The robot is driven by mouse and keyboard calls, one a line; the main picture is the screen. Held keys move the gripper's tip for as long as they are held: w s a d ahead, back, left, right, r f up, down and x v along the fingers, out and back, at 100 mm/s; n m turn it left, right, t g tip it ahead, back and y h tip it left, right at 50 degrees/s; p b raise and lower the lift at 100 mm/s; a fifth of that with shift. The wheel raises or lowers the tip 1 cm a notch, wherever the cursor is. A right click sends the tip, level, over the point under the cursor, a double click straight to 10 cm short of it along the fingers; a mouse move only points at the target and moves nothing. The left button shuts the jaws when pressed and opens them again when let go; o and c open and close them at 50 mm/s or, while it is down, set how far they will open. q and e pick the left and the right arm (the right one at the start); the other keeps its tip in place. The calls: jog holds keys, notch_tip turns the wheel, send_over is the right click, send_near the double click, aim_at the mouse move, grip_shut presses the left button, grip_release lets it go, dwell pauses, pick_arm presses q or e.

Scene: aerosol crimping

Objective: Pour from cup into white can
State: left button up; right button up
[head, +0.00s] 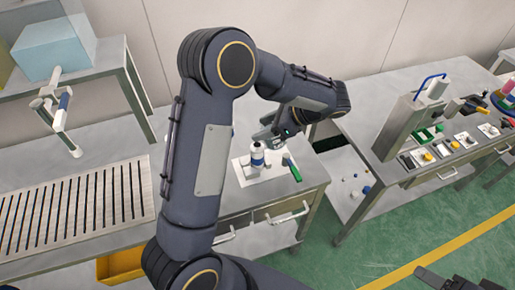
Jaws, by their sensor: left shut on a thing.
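My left gripper (270,138) is above the right end of the grey bench, at the end of my large dark arm. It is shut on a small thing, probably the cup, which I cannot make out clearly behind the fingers. Just below the fingers, a small white can with a blue band (257,157) stands upright on a white plate (262,174). Whether the gripper touches the can is too small to tell. A dark part at the bottom right edge, probably my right gripper (440,280), is cut off, so its jaws do not show.
A fixture with a green handle (292,167) stands right of the can. A slatted rack (75,210) covers the bench's left part. A crimping stand (413,118) with small parts is on the right table. A yellow bin (120,264) is below the bench.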

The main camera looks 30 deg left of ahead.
pick_arm(q)
jog(key=shift+f, duration=0.1)
jog(key=shift+s+a+f+h, duration=0.1)
jog(key=shift+a+f+h, duration=0.05)
jog(key=shift+f+h, duration=0.65)
jog(key=shift+f+h, duration=0.65)
jog(key=shift+h, duration=0.15)
jog(key=shift+f+h, duration=0.35)
jog(key=shift+h, duration=0.45)
jog(key=shift+t, duration=0.3)
